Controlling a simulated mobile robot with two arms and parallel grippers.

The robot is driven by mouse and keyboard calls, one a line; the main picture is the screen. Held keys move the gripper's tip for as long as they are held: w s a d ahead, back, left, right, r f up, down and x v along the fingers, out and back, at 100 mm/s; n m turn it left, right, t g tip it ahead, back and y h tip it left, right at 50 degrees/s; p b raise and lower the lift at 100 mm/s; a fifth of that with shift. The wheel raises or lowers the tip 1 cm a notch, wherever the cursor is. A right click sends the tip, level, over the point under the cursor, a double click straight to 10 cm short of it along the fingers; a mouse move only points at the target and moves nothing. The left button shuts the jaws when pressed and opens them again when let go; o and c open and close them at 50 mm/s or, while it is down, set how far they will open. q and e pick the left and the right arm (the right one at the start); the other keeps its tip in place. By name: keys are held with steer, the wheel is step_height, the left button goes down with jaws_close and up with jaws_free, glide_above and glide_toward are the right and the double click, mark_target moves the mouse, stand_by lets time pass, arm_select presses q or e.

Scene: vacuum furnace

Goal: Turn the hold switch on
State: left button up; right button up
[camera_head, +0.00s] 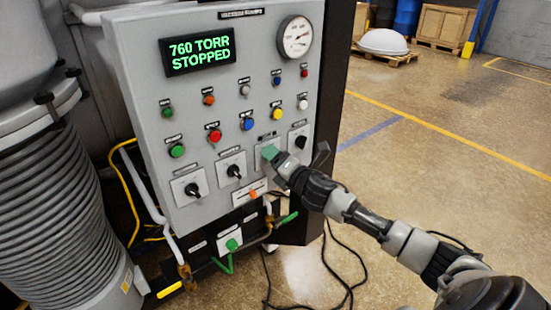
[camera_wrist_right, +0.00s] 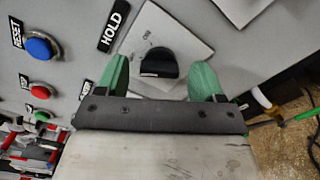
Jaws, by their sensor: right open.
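The hold switch is a black rotary knob (camera_wrist_right: 158,66) on a light square plate, with a black "HOLD" label (camera_wrist_right: 115,27) beside it in the right wrist view. My right gripper (camera_wrist_right: 161,75) is open, its green fingertips on either side of the knob; I cannot tell whether they touch it. In the head view my right gripper (camera_head: 271,155) is at the panel's lower right, in front of a switch plate (camera_head: 262,143), and it hides the knob there. My left gripper is not in view.
The grey control panel (camera_head: 145,110) carries a display (camera_head: 197,51) reading "760 TORR STOPPED", a round gauge (camera_head: 295,37) and several coloured buttons. Other black switches (camera_head: 234,171) flank the gripper. Pipes and valves lie below; cables lie on the floor. Open floor is at right.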

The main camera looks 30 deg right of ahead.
steer(key=c, duration=0.9)
steer(key=shift+m, duration=0.4)
steer(key=m+p, duration=0.4)
steer(key=m, duration=0.7)
steer(key=shift+m, duration=0.3)
steer(key=o, duration=0.9)
